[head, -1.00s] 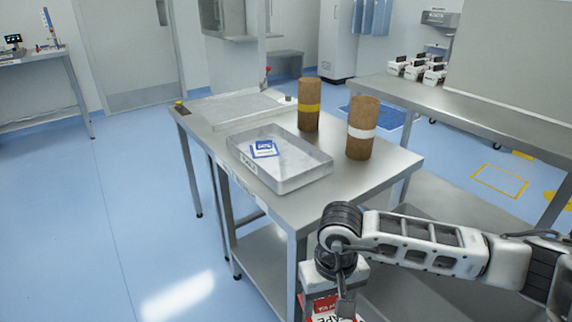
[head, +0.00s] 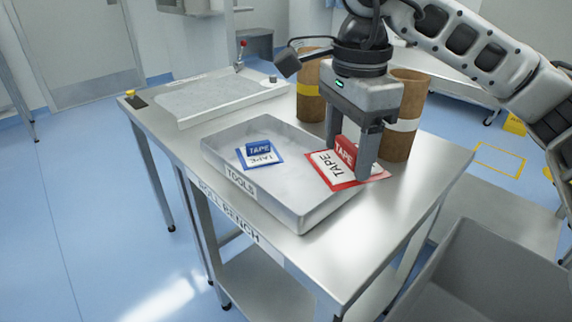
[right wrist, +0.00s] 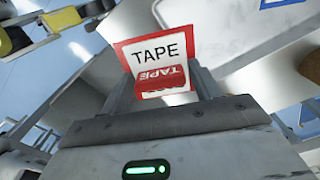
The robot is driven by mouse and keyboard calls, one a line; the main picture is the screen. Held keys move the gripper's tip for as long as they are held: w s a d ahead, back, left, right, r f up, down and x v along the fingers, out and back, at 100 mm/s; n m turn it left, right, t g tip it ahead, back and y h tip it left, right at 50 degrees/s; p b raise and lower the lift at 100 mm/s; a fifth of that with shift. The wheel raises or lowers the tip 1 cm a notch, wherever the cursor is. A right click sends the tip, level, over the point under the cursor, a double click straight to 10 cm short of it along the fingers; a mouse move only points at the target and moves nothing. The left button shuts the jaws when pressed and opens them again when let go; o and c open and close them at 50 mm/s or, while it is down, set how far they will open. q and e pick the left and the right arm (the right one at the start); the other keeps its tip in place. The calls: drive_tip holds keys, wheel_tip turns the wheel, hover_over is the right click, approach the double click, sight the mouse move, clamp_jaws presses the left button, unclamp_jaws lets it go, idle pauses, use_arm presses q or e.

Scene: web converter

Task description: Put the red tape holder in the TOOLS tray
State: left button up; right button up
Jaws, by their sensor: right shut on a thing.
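The red tape holder (head: 325,171) is a white card with a red border, the word TAPE and a raised red block. My right gripper (head: 352,160) is shut on its red block and holds it above the right side of the TOOLS tray (head: 232,187). In the right wrist view the holder (right wrist: 160,52) sits between the fingers of the right gripper (right wrist: 163,85). The grey metal tray stands on the bench, and a blue tape holder (head: 259,154) lies inside it. My left gripper is not in view.
Two brown rolls, one with a yellow band (head: 310,90) and one with a white band (head: 398,127), stand upright close behind the right gripper. A raised plate (head: 215,97) is at the bench's far left. The bench's front right (head: 400,215) is clear.

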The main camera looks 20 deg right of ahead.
drive_tip(key=w+f, duration=0.3)
drive_tip(key=w, duration=0.3)
hover_over(304, 184)
drive_tip(key=f, duration=0.5)
drive_tip(key=shift+s+f, duration=0.25)
drive_tip(key=shift+f, duration=0.1)
drive_tip(key=f, duration=0.3)
drive_tip(key=shift+w+f+b, duration=0.15)
drive_tip(key=shift+w+b, duration=0.1)
drive_tip(key=shift+b, duration=0.05)
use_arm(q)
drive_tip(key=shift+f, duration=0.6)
use_arm(e)
drive_tip(key=shift+f, duration=0.15)
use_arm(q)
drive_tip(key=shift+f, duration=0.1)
use_arm(e)
drive_tip(key=shift+f, duration=0.2)
drive_tip(key=o, duration=1)
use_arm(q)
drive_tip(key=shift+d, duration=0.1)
use_arm(e)
drive_tip(key=shift+r, duration=0.1)
